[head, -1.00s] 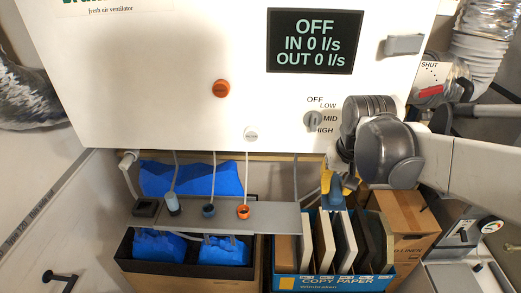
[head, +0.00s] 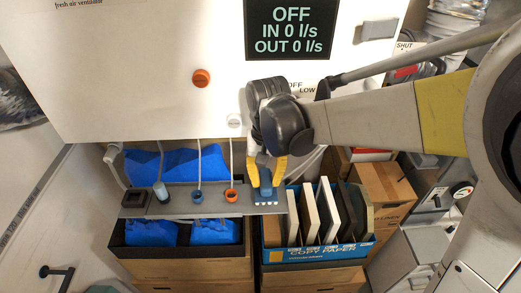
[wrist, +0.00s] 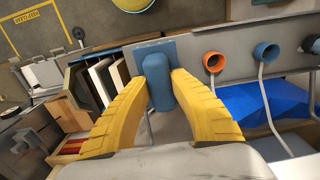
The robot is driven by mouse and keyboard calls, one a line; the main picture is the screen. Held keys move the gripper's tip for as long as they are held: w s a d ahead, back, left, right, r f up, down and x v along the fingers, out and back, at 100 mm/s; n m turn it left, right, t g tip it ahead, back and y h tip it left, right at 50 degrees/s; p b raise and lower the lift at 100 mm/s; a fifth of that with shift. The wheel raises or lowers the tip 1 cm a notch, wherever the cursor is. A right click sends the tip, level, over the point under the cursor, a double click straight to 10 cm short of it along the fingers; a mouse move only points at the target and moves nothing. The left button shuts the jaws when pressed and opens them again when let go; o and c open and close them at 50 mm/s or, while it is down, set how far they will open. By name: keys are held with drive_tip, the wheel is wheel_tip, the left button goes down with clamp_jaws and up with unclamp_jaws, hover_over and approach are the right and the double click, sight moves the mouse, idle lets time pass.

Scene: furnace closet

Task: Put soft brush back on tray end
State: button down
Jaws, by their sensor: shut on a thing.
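The soft brush (head: 265,190) has a blue handle, a blue head and pale bristle tufts. My gripper (head: 266,172) is shut on its handle. In the head view the bristles overlap the right end of the grey tray (head: 215,206); I cannot tell whether they touch it. In the wrist view the brush (wrist: 158,82) stands between my yellow fingers (wrist: 160,98), with its wide head at the far end. The tray (wrist: 240,70) runs off to the right there, beside the brush head.
The tray holds an orange ring (head: 231,195), a blue ring (head: 197,197), a pale blue cylinder (head: 160,191) and a dark square holder (head: 133,199). Hoses hang behind them. A box of upright folders (head: 305,254) stands below right. The white ventilator cabinet (head: 130,75) is above.

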wheel_tip(320, 180, down, 4)
drive_tip(key=shift+w+r, duration=0.1)
drive_tip(key=shift+r, duration=0.05)
drive_tip(key=c, duration=1.2)
unclamp_jaws()
